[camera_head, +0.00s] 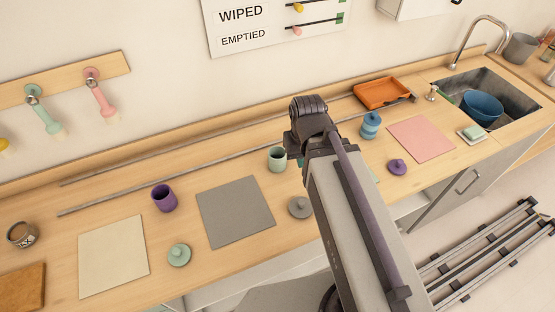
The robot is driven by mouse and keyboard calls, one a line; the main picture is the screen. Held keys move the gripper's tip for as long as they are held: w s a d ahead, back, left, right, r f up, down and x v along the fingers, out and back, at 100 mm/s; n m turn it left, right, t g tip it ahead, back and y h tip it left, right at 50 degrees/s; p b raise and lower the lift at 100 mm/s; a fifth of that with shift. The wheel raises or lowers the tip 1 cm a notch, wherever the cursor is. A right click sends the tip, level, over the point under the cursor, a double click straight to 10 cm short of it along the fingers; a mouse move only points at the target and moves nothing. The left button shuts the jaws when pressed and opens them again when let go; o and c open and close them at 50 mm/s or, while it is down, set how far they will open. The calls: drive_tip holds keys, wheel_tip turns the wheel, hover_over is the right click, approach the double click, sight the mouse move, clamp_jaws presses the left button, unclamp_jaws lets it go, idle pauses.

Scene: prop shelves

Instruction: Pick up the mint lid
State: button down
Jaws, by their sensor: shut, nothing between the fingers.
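The mint lid (179,255), a round pale green disc with a knob on top, lies on the wooden counter between the beige mat and the grey mat, near the front edge. A mint cup (277,158) stands upright and uncovered behind the grey mat. My arm rises from the bottom of the picture to a dark joint right of the mint cup. My gripper is hidden behind the arm, so its fingers do not show. The mint lid lies well to the left of the arm, with nothing touching it.
A purple cup (164,198), grey lid (300,207), purple lid (397,167) and blue jar (370,126) stand on the counter. Beige (113,257), grey (236,212) and pink (421,139) mats lie flat. An orange tray (382,93) and sink (500,97) are at right.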

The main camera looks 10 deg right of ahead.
drive_tip(key=c, duration=0.9)
unclamp_jaws()
